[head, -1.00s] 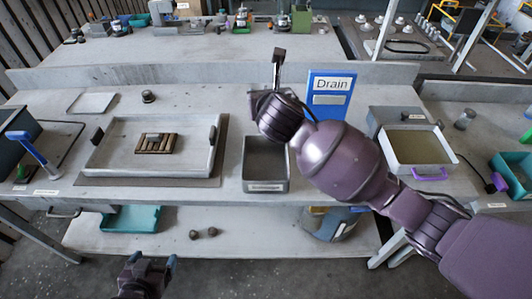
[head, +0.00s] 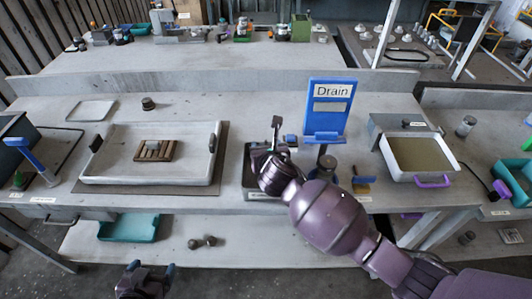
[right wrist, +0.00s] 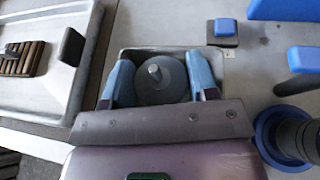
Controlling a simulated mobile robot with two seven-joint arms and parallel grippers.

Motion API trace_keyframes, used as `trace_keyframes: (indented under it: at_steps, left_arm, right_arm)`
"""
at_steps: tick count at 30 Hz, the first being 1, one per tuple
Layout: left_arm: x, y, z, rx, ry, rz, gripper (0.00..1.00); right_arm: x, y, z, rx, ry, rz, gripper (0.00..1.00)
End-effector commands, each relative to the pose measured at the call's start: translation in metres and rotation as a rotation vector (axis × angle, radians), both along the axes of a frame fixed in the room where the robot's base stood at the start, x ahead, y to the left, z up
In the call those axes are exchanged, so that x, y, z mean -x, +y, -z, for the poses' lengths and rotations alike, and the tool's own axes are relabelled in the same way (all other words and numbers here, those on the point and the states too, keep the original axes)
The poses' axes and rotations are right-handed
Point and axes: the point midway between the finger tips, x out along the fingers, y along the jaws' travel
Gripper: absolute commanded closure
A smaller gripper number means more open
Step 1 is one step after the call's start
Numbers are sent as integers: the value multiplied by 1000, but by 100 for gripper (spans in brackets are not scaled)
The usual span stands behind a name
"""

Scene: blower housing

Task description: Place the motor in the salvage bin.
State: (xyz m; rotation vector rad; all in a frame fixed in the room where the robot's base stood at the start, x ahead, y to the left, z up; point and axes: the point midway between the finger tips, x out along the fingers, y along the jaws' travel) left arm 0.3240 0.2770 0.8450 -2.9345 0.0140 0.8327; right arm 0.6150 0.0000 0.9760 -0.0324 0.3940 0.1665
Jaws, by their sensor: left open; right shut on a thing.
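The motor (right wrist: 158,84) is a grey round body with a short light shaft, seen from above in the right wrist view. My right gripper (right wrist: 162,78) is shut on it, with one blue finger on each side. The salvage bin (right wrist: 130,56) is a grey open box behind and below the motor; its rim shows around the fingers. In the head view my right gripper (head: 268,152) is over the bin (head: 247,180) and covers most of it, hiding the motor. I cannot tell how high the motor is over the bin floor. My left gripper (head: 150,267) is open and empty, low in front of the bench.
A blue Drain stand (head: 331,98) is just right of the bin, with a dark round part (head: 326,167) in front. A large grey tray (head: 190,181) with a wooden slatted piece (head: 154,151) lies left. A purple-handled pan (head: 422,153) is at right.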

Motion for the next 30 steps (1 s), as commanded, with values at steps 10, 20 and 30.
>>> trace_keyframes:
  at_steps: [10,20,30]
  left_arm:
    - [-2,0,1,0,-5,2,17]
    - [-3,0,1,0,-6,2,17]
    - [-3,0,1,0,-6,2,17]
  right_arm:
    - [0,0,19,0,-2,0,81]
    - [0,0,22,1,-1,0,23]
    - [0,0,20,0,-1,0,21]
